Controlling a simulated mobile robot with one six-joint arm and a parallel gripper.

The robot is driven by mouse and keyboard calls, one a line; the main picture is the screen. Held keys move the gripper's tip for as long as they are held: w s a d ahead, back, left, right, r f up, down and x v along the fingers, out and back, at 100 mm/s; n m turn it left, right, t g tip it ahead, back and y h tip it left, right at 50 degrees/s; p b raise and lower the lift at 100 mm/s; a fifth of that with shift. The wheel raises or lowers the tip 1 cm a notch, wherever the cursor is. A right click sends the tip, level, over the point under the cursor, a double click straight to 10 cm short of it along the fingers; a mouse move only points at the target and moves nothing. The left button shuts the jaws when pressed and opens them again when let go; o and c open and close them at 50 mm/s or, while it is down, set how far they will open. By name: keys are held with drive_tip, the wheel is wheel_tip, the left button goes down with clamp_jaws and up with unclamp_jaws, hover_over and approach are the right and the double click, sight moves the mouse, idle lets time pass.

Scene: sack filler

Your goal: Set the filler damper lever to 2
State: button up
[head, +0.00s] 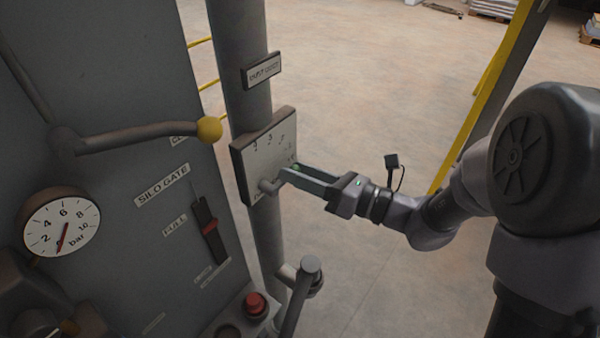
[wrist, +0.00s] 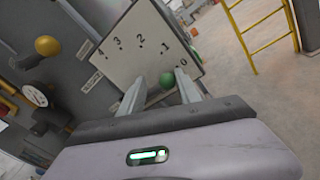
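The damper scale is a white plate (head: 262,160) on a grey post, marked with numbers. In the wrist view the plate (wrist: 150,57) shows 3, 2, 1 and 0 in an arc. In the wrist view my gripper (wrist: 160,84) shows a gap beside the knob. Most of the lever's arm is hidden.
Left of the post stands a grey cabinet with a yellow-knobbed lever (head: 209,129), a SILO GATE slider (head: 209,228) and a pressure gauge (head: 62,228). A red button (head: 255,304) and a grey handle (head: 300,285) are below. Yellow rails (head: 485,95) stand behind; open floor lies right.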

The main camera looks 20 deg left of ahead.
drive_tip(key=shift+f, duration=0.15)
clamp_jaws()
drive_tip(key=r+n, duration=0.1)
drive_tip(key=n, duration=0.1)
drive_tip(key=r+n+h, duration=0.1)
drive_tip(key=n, duration=0.1)
drive_tip(key=shift+s+a, duration=0.1)
drive_tip(key=shift+s, duration=0.25)
drive_tip(key=shift+s+a+r+n+t+h+b, duration=0.15)
drive_tip(key=shift+s+r+n+b, duration=0.3)
drive_tip(key=shift+n, duration=0.6)
drive_tip(key=shift+s+a+r+n+t+h+b, duration=0.15)
drive_tip(key=shift+s+r+n+b, duration=0.25)
drive_tip(key=shift+n, duration=0.65)
drive_tip(key=shift+w, duration=0.1)
drive_tip(key=o, duration=0.7)
unclamp_jaws()
drive_tip(key=shift+o, duration=0.9)
drive_tip(key=shift+r, duration=0.2)
